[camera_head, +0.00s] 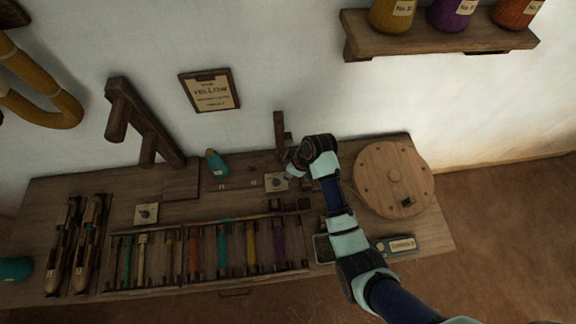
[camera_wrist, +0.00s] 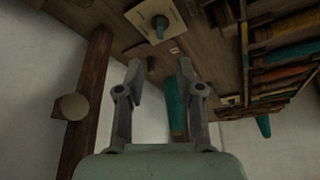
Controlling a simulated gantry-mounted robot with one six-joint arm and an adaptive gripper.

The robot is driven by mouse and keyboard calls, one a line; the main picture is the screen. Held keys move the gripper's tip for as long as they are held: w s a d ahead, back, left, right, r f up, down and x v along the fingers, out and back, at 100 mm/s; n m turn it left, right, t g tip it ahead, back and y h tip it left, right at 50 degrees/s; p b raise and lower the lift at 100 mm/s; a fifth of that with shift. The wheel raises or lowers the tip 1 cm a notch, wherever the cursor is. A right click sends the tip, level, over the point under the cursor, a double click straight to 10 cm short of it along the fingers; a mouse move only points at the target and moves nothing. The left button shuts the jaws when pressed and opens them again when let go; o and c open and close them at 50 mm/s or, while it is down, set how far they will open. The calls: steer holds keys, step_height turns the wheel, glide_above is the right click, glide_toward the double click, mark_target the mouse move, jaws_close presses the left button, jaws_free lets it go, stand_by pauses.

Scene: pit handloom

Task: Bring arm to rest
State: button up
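My gripper (camera_wrist: 160,68) is open in the wrist view, with a clear gap between its two grey fingers and nothing held. In the head view my gripper (camera_head: 288,174) is small and partly hidden by my wrist, above the back middle of the wooden workbench (camera_head: 70,190). A teal cone (camera_head: 215,162) stands on the bench left of my gripper.
A rack of coloured bobbins (camera_head: 208,252) fills the front middle. Wooden shuttles (camera_head: 75,240) lie at left. A round wooden disc (camera_head: 393,178) is right of my arm, and a wooden post (camera_head: 280,130) rises behind my gripper. A wall shelf (camera_head: 440,38) holds jars.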

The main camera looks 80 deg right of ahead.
steer(key=shift+s+r, duration=0.2)
steer(key=shift+r, duration=0.15)
steer(key=shift+w, duration=0.1)
stand_by(0.3)
steer(key=w+a+r+n+t+h, duration=0.15)
steer(key=w+a+r+t, duration=0.25)
steer(key=w+a+r, duration=1.15)
steer(key=a+r+t+y, duration=0.1)
steer(key=a+r, duration=0.3)
steer(key=a, duration=0.3)
steer(key=a+r+t, duration=0.2)
steer(key=a+r, duration=0.2)
steer(key=a, duration=0.3)
steer(key=a+r+t+y, duration=0.1)
steer(key=a+r, duration=0.3)
steer(key=a, duration=0.3)
step_height(320, 180, up, 33)
steer(key=a+p, duration=0.1)
steer(key=p, duration=3)
steer(key=shift+s+a+f+p, duration=0.15)
steer(key=shift+s+a+p, duration=0.15)
steer(key=shift+p, duration=0.1)
